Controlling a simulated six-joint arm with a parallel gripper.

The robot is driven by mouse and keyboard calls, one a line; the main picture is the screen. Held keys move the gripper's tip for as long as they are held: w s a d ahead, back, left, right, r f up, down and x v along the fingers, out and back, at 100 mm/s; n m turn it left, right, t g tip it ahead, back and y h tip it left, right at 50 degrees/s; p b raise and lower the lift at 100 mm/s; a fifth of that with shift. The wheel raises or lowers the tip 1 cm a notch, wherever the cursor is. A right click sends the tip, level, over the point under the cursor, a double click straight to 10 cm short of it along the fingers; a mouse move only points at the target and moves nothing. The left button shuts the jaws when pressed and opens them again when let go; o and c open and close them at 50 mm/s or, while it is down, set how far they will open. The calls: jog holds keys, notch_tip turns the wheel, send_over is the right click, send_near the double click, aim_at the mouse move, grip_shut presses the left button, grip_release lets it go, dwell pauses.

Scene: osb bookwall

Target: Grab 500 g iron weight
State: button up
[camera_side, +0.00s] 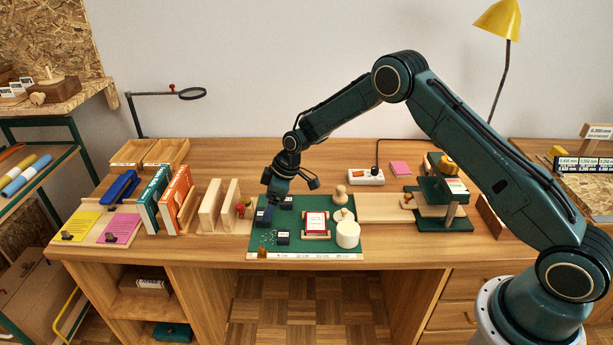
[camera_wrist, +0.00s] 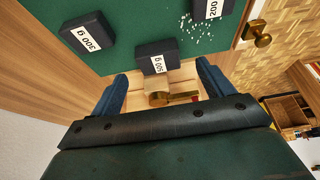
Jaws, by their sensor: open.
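The 500 g iron weight (camera_wrist: 152,50) is a dark block with a white label, on a green mat (camera_side: 318,245). In the side view the weight (camera_side: 263,217) is at the mat's left edge, partly hidden by my gripper (camera_side: 270,200). My gripper (camera_wrist: 162,72) is open, pointing down. In the wrist view its two blue fingers stand left and right of the weight's near end, with no visible contact. The 300 g weight (camera_wrist: 87,35) is to the left and the 200 g weight (camera_wrist: 212,8) to the right in the wrist view.
A brass-coloured piece (camera_wrist: 172,98) shows between the fingers, beyond the mat. Pale upright wooden panels (camera_side: 220,205) stand left of the mat. A red-and-white item (camera_side: 316,224) and a cream cylinder (camera_side: 347,234) are on its right part. White granules (camera_side: 268,239) lie near the front.

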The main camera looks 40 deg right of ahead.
jog(key=shift+x, duration=2)
jog(key=shift+d, duration=0.1)
jog(key=shift+r, duration=0.1)
jog(key=c, duration=1.4)
jog(key=shift+c, duration=0.2)
jog(key=shift+r, duration=0.1)
notch_tip(320, 180, up, 20)
